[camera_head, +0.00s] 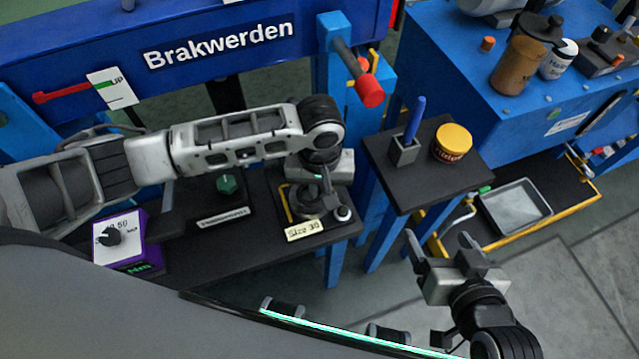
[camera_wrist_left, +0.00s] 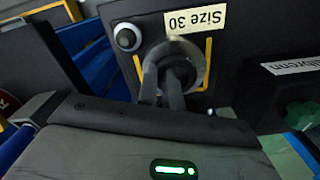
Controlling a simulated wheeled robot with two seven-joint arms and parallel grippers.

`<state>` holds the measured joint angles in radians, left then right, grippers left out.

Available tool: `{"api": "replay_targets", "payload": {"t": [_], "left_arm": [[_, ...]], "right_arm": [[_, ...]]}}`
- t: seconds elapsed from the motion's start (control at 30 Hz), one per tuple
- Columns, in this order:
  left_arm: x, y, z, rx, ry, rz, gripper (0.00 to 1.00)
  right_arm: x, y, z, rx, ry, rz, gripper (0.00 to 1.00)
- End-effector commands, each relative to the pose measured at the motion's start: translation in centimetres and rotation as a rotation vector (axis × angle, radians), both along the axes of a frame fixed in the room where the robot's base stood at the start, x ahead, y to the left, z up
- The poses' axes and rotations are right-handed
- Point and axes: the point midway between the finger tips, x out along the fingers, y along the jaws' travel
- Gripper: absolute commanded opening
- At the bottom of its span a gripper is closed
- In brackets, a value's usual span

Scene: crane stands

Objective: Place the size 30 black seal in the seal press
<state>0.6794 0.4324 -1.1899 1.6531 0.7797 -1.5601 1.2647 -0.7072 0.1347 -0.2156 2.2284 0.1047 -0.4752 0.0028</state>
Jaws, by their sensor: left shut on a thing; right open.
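The dark grey-black ring-shaped seal (camera_wrist_left: 194,58) sits at the pad marked "Size 30" (camera_wrist_left: 196,19), between yellow corner brackets. In the head view the ring (camera_head: 308,203) is partly covered by my left gripper (camera_head: 322,190), which points down at it. In the left wrist view the fingers of my left gripper (camera_wrist_left: 162,84) are shut on the ring's wall, one finger outside and one inside it. I cannot tell whether the ring is lifted off the pad. My right gripper (camera_head: 444,250) is open and empty, low at the right. I cannot pick out the seal press with certainty.
A round pale button (camera_head: 343,214) is beside the ring. A green knob (camera_head: 228,184) and a purple dial box (camera_head: 120,240) are further left on the bench. A small dark table (camera_head: 425,178) holds a blue pen and a yellow-lidded jar (camera_head: 452,142). A red-tipped lever (camera_head: 369,90) sticks out above.

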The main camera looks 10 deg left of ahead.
Motion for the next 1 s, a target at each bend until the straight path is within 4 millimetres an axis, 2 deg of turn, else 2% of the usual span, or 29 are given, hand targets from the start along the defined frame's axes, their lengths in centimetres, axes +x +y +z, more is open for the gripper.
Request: {"api": "replay_targets", "payload": {"t": [0.27, 0.3, 0.37, 0.83, 0.97, 1.0], "left_arm": [[-0.1, 0.0, -0.9, 0.002, 0.0, 0.0, 0.0], [-0.1, 0.1, -1.0, 0.002, 0.0, 0.0, 0.16], [-0.1, 0.1, -1.1, 0.002, 0.001, 0.0, 0.29], [-0.2, -0.1, -1.1, 0.001, 0.003, -0.002, 0.29], [-0.2, -0.1, 0.0, 0.0, 0.0, -0.003, 0.29], [-0.2, -0.2, 1.0, -0.003, 0.003, -0.002, 0.29]], "right_arm": [[-0.1, 0.0, -0.1, 0.0, 0.005, 0.001, 0.8], [-0.1, 0.0, -0.2, 0.0, 0.005, 0.001, 0.8], [0.0, 0.0, -0.2, -0.001, 0.005, 0.002, 0.8], [0.0, 0.0, -0.4, -0.002, 0.004, 0.001, 0.8], [0.0, 0.0, -0.9, -0.003, 0.002, 0.001, 0.8], [0.0, 0.0, -0.3, -0.003, 0.003, 0.001, 0.8]]}}
